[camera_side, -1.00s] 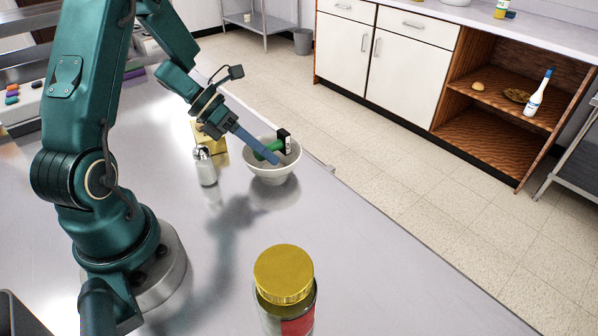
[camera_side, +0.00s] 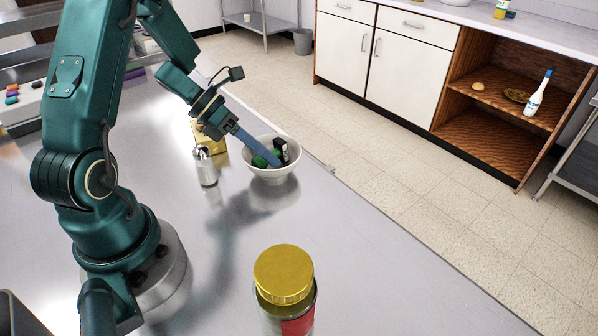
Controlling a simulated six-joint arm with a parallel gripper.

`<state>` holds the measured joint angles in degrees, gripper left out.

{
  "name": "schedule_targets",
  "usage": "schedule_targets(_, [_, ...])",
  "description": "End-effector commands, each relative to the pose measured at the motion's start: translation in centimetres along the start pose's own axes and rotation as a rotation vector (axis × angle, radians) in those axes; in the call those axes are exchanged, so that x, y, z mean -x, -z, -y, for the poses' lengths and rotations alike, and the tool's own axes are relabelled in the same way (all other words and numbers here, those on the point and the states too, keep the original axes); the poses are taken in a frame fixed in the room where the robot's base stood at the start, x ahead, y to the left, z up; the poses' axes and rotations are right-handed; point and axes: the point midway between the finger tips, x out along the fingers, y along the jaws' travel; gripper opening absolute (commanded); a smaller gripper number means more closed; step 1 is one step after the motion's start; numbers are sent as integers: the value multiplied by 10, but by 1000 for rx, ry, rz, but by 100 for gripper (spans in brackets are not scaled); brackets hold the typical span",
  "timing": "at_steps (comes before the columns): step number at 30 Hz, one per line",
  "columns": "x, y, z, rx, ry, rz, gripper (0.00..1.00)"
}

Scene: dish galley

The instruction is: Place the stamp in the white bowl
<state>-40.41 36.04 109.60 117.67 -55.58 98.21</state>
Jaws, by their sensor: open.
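The white bowl (camera_side: 273,177) stands on the metal counter, right of the arm. The stamp (camera_side: 281,150), with a black end and a green body, lies tilted inside the bowl, its lower part partly hidden by the finger and the rim. My gripper (camera_side: 274,163) is open, with its blue-grey fingers reaching down over the bowl's left rim beside the stamp. The fingers overlap in this view, so the gap between them is hard to see.
A shaker with a metal top (camera_side: 206,168) stands just left of the bowl, with a yellow box (camera_side: 213,141) behind it. A jar with a gold lid (camera_side: 284,275) stands at the front. The counter between jar and bowl is clear. The counter's edge runs close behind the bowl.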

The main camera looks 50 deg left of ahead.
Motion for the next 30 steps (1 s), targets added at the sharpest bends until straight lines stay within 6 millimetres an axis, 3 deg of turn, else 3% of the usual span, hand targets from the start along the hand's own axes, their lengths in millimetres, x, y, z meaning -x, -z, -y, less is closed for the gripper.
schedule_targets(18, [46, -38, 31, -3, 0, 0, 75])
schedule_targets(30, [46, -46, 40, -37, 6, -4, 75])
